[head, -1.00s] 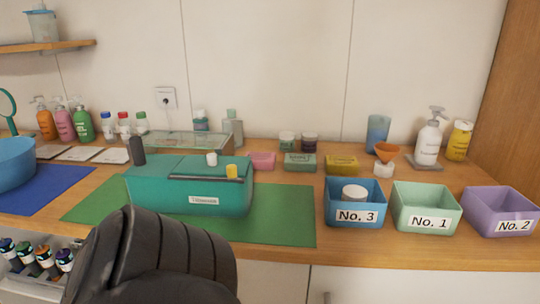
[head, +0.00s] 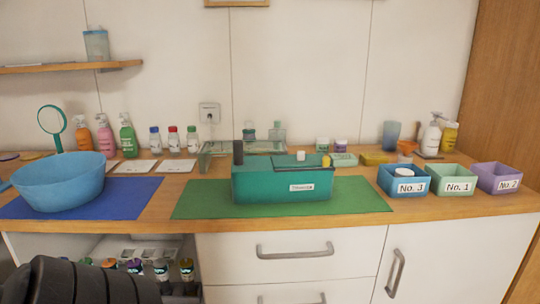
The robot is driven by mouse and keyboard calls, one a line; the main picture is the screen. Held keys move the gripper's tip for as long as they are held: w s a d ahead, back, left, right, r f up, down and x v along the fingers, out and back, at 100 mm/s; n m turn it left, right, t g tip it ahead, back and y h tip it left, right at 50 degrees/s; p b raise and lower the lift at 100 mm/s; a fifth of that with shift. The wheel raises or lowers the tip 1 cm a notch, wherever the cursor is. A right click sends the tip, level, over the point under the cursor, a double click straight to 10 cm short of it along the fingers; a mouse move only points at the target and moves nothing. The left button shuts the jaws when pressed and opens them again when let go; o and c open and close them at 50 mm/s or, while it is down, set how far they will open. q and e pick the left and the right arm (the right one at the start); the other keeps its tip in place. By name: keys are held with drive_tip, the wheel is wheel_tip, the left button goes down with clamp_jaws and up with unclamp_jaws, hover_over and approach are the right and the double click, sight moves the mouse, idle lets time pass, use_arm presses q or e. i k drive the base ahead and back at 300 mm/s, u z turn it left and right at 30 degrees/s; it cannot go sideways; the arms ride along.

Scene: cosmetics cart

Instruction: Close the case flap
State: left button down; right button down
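The teal case (head: 265,187) stands on the green mat (head: 355,199), with a white label (head: 302,188) on its front. A dark bottle (head: 238,152) rises at its left end. A white cap (head: 301,155) and a yellow cap (head: 326,161) show at its top right. A thin dark edge runs along the top; I cannot tell from here how far the flap is open. Neither of my grippers is in view; only a black part of my own arm shows at the lower left.
A blue bowl (head: 60,184) stands on a blue mat (head: 130,197) at the left. Bins No. 3 (head: 390,181), No. 1 (head: 440,176) and No. 2 (head: 490,175) stand at the right. Below the counter, an open compartment holds several small bottles (head: 161,268).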

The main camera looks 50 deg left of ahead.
sight(302, 160)
drive_tip(key=u, duration=1.85)
